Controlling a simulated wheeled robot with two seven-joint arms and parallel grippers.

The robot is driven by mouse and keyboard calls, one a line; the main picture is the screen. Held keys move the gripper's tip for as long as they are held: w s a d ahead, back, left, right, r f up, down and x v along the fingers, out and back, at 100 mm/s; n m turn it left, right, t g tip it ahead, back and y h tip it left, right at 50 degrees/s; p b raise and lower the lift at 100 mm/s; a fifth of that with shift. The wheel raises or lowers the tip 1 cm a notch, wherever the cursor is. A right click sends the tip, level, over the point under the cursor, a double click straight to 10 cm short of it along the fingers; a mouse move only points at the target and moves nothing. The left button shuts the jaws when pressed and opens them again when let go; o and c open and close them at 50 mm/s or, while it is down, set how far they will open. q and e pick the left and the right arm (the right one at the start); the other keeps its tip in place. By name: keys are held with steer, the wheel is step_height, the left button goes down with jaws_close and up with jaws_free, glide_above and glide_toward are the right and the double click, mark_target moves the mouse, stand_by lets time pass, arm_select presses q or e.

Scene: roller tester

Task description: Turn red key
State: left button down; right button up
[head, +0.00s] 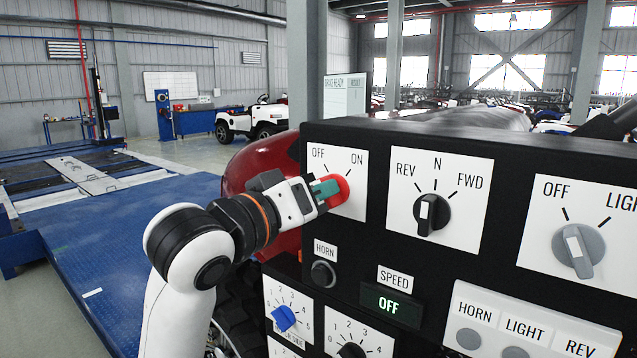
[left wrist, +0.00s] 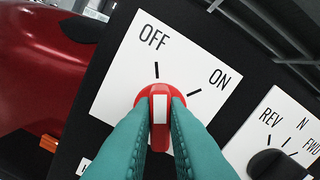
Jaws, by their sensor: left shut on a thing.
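The red key (head: 341,187) is a round red knob on a white OFF/ON plate (head: 352,155) at the upper left of the black control panel. It also shows in the left wrist view (left wrist: 160,92), where its white stripe points up at the OFF tick, away from the ON tick. My left gripper (head: 324,189) reaches in from the left, its green fingers shut on the two sides of the red key. The fingers also fill the lower middle of the left wrist view (left wrist: 160,125). They hide the knob's lower sides. My right gripper is not in view.
Right of the key are a black REV/N/FWD knob (head: 432,214) and a grey OFF/LIGHT knob (head: 578,250). Below are a HORN button (head: 323,274), a SPEED display (head: 388,304) reading OFF, and a blue dial (head: 284,318). A red rounded body (head: 250,165) sits behind my left gripper.

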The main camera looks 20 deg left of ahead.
arm_select(q)
steer(key=shift+n, duration=0.5)
steer(key=c, duration=1.4)
jaws_free()
steer(key=shift+c, duration=0.2)
steer(key=b+v, duration=0.6)
steer(key=v, duration=0.6)
